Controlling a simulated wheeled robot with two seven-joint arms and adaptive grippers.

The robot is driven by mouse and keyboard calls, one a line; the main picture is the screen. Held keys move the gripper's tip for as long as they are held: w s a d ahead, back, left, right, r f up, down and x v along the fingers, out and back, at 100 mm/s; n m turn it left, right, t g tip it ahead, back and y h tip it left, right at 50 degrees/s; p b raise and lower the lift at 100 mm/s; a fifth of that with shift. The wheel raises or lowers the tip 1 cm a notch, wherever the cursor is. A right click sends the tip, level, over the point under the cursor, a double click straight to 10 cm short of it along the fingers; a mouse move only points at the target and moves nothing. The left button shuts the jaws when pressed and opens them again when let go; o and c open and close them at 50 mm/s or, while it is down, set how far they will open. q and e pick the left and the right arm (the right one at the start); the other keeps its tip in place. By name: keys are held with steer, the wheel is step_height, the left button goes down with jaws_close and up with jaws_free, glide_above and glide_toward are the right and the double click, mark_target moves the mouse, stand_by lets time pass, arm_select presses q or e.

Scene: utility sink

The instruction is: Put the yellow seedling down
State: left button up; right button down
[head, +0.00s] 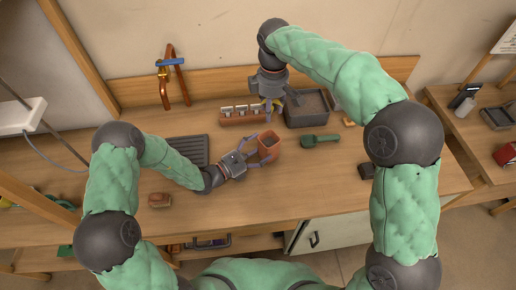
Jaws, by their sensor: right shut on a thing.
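My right gripper (272,100) points down at the back of the bench, between the seedling tray and the soil tray. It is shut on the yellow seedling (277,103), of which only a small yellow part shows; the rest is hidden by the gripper. A terracotta pot (269,144) stands on the bench in front of it. My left gripper (256,151) is low beside the pot, with its fingers spread toward the pot's left side. I cannot tell whether they touch it.
An orange-brown tray (243,119) with several pale labels is at the back. A grey soil tray (307,121) stands right of it. A green scoop (320,140) lies near the pot. A dark slotted mat (188,147) and a brush (160,200) are left.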

steer(key=s+d+f+m, duration=0.1)
steer(key=d+f, duration=0.9)
steer(key=d, duration=0.2)
glide_above(300, 162)
step_height(300, 162, down, 5)
steer(key=shift+w+d+f, duration=0.1)
steer(key=shift+f, duration=2.95)
steer(key=shift+f, duration=0.1)
steer(key=c, duration=0.7)
jaws_free()
